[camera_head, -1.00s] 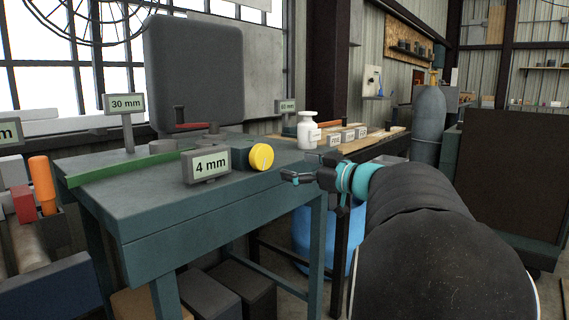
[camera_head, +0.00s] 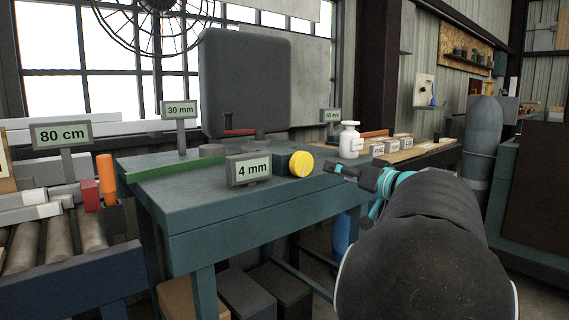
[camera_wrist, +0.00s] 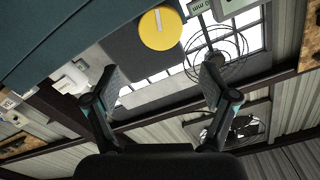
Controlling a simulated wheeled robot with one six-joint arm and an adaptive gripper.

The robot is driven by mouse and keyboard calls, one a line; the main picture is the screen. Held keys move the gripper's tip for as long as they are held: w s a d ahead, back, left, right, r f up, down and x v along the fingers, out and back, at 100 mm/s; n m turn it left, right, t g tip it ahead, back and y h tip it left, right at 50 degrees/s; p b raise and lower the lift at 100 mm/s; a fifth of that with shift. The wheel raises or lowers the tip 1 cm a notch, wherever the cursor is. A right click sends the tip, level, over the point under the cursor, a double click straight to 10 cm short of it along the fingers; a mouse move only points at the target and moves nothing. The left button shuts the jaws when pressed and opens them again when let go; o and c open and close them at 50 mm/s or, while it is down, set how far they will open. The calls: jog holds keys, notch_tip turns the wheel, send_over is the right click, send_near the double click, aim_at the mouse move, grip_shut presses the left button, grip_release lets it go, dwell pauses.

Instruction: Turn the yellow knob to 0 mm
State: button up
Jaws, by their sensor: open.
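The yellow knob (camera_head: 301,164) sits on the right end of a dark block on the green workbench (camera_head: 222,208). A small sign (camera_head: 249,168) reading "4 mm" stands just left of it. My gripper (camera_head: 343,170) is to the right of the knob, apart from it, with nothing held. In the wrist view the knob (camera_wrist: 161,28) is a yellow disc with a pale pointer line near its top, beyond my open fingers (camera_wrist: 158,88). The wrist picture looks tilted or upside down.
Signs reading "30 mm" (camera_head: 180,110) and "80 cm" (camera_head: 61,135) stand to the left. A grey cylinder (camera_head: 483,140) stands at right. A roller conveyor (camera_head: 60,238) is at left.

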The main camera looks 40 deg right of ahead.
aim_at(306, 163)
jog(key=shift+m, duration=0.3)
jog(key=w, duration=0.9)
jog(key=w+a, duration=0.1)
jog(key=w, duration=0.3)
jog(key=shift+w+b, duration=0.35)
jog(key=c, duration=0.9)
